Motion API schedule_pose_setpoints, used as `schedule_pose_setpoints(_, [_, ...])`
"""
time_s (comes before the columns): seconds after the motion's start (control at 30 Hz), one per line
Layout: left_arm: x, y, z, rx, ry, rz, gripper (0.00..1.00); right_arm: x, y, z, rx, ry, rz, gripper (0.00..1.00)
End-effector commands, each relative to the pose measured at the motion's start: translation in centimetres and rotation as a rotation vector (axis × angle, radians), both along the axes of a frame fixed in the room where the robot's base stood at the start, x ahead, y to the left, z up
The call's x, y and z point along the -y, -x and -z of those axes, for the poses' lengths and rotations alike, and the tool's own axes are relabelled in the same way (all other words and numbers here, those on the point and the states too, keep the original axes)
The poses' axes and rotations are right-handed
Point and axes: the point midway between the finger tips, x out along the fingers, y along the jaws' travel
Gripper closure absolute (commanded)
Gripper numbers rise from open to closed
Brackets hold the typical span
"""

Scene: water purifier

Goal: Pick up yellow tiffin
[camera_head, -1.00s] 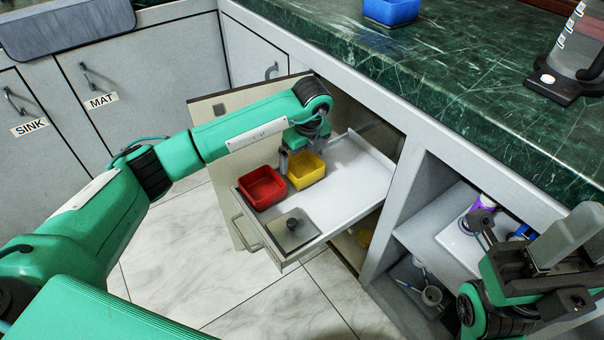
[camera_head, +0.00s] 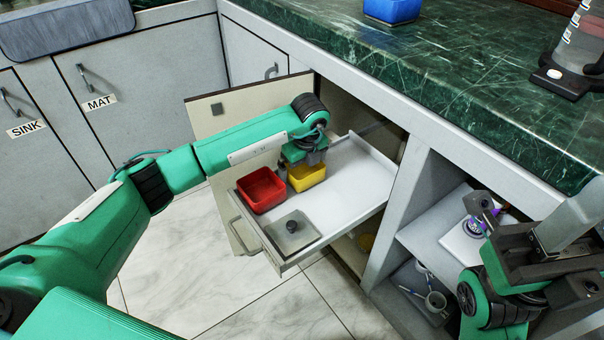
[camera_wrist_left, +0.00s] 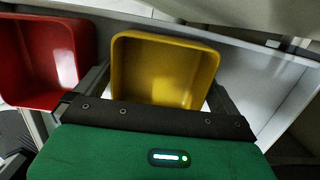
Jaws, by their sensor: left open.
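The yellow tiffin (camera_head: 308,177) is a small open square box on the pulled-out white drawer, right beside a red box. It also shows in the left wrist view (camera_wrist_left: 165,68), empty and upright. My left gripper (camera_head: 297,172) is low over the tiffin in the head view. In the left wrist view its open fingers (camera_wrist_left: 160,90) lie on the left and right of the tiffin's near part; I cannot tell whether they touch it. My right gripper (camera_head: 480,215) is at the lower right, far from the tiffin; its opening is unclear.
The red box (camera_head: 262,190) touches or nearly touches the tiffin's left side. A square lid with a dark knob (camera_head: 291,232) lies at the drawer's front. The drawer's right part (camera_head: 350,188) is clear. An open cabinet door (camera_head: 205,115) stands behind my left arm.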

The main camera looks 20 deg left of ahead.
Motion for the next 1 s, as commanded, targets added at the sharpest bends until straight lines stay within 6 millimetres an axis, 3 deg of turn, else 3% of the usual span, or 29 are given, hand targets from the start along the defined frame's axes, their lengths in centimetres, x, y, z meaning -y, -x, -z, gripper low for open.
schedule_pose_setpoints(0.47, [0.01,0.00,0.36,0.000,0.000,0.000,0.00,0.02,0.02,-0.13,0.001,0.000,0.001,0.64])
schedule_pose_setpoints(0.67, [0.01,0.01,0.35,0.000,0.000,0.000,0.37,0.02,0.01,-0.11,0.000,0.000,0.000,0.64])
schedule_pose_setpoints(1.0, [0.02,-0.01,0.10,0.001,0.001,0.000,0.37,0.00,-0.01,0.06,-0.001,0.000,0.000,0.64])
